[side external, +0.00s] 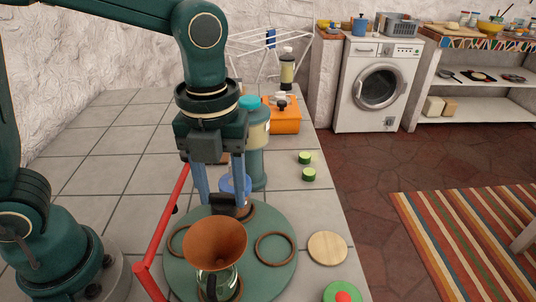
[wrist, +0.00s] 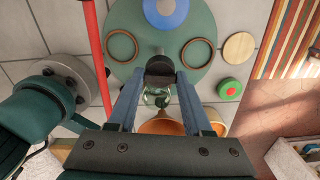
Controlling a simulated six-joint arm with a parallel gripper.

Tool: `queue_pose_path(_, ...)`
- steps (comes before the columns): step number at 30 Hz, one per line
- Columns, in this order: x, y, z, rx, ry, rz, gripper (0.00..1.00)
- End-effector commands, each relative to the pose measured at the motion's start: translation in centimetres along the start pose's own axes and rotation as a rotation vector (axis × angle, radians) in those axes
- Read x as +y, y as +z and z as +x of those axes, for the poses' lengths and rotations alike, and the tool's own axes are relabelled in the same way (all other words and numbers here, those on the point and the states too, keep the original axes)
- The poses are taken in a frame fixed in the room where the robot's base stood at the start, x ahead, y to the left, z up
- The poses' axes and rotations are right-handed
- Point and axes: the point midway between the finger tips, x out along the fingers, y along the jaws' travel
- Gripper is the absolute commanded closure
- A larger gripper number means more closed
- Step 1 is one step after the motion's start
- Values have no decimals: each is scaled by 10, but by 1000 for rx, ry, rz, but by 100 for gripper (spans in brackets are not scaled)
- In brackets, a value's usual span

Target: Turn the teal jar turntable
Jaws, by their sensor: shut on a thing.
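The teal turntable (side external: 262,281) lies on the tiled counter and also fills the top of the wrist view (wrist: 205,22). My gripper (side external: 222,196) reaches down over its middle. Its blue fingers are closed around a dark, round-topped knob (wrist: 160,68) near the centre of the disc. A copper-coloured funnel (side external: 215,241) on a glass vessel stands on the front part of the disc. A blue-lidded jar (wrist: 165,12) stands on the opposite part, partly hidden by my fingers in the side view. Empty brown rings (side external: 274,248) (wrist: 122,46) lie at both sides.
A red bar (side external: 165,222) runs close along the turntable's left. A wooden disc (side external: 327,248) and a green-and-red object (side external: 343,295) lie to the right. A tall teal-lidded jar (side external: 256,140), green slices (side external: 309,174) and an orange box (side external: 283,116) stand behind. Tiles at left are clear.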

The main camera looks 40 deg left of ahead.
Motion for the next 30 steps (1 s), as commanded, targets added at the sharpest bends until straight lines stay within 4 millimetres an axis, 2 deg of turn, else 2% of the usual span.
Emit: queue_pose_path(30, 0, 0, -2, -2, -2, 507, 100)
